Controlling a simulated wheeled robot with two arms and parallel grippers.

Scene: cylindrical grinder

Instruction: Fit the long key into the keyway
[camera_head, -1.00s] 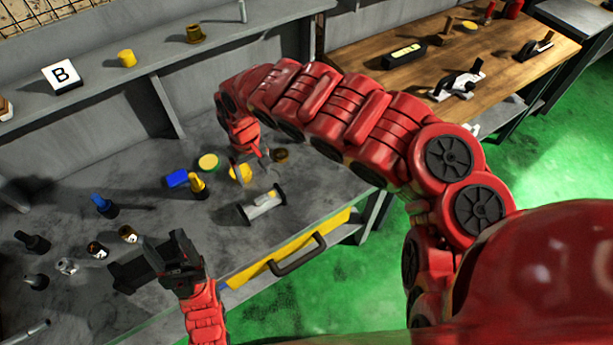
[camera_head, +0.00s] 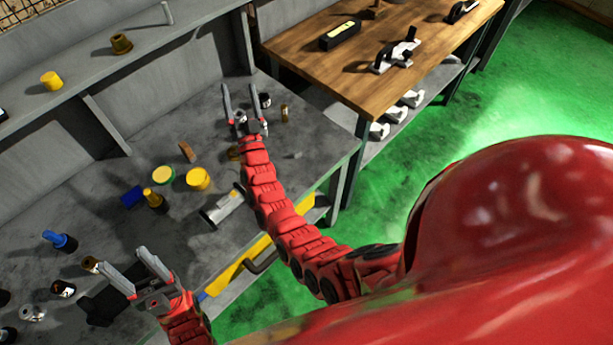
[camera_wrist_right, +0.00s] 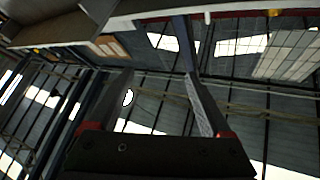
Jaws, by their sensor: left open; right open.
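A short silver shaft between dark end blocks (camera_head: 223,208) lies near the front edge of the grey bench; I cannot make out a keyway on it. A small flat grey piece (camera_head: 293,155) lies on the bench to its right; I cannot tell whether it is the long key. My right gripper (camera_head: 238,92) is open and empty over the back right of the bench, fingers pointing away from me. Its fingers in the right wrist view (camera_wrist_right: 158,95) have nothing between them. My left gripper (camera_head: 121,259) is open and empty over the front left, apart from the shaft.
Several small parts crowd the left. A wooden table (camera_head: 400,45) stands at the back right.

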